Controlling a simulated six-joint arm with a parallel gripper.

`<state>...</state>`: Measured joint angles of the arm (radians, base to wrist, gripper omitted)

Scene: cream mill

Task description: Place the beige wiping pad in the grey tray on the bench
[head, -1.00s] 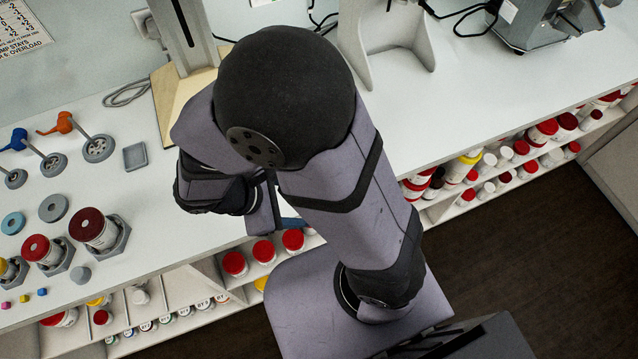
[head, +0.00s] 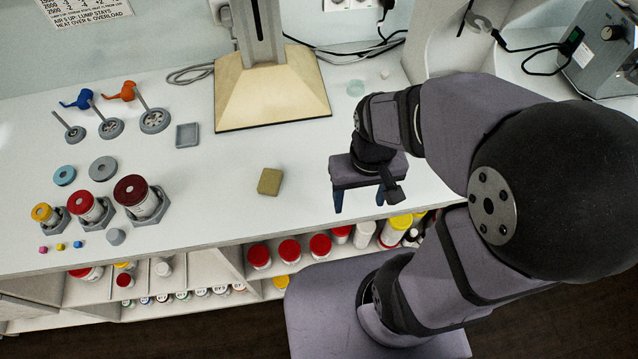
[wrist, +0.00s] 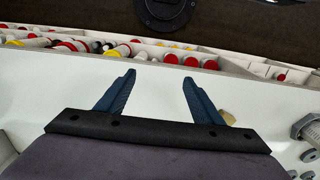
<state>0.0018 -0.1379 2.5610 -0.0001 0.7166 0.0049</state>
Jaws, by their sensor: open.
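The beige wiping pad (head: 270,181) lies on the white bench, left of my gripper in the head view. It is a small block, and part of it shows in the wrist view (wrist: 228,116) just beyond the right finger. The small grey tray (head: 187,135) sits further back and left on the bench, empty. My gripper (head: 359,203) points down near the bench's front edge, open, with nothing between its blue fingers. In the wrist view the fingers (wrist: 157,88) are wide apart over bare bench.
A beige-based stand (head: 272,92) stands behind the pad, right of the tray. Shelves of jars (head: 290,251) lie below the front edge. Bench between pad and tray is clear.

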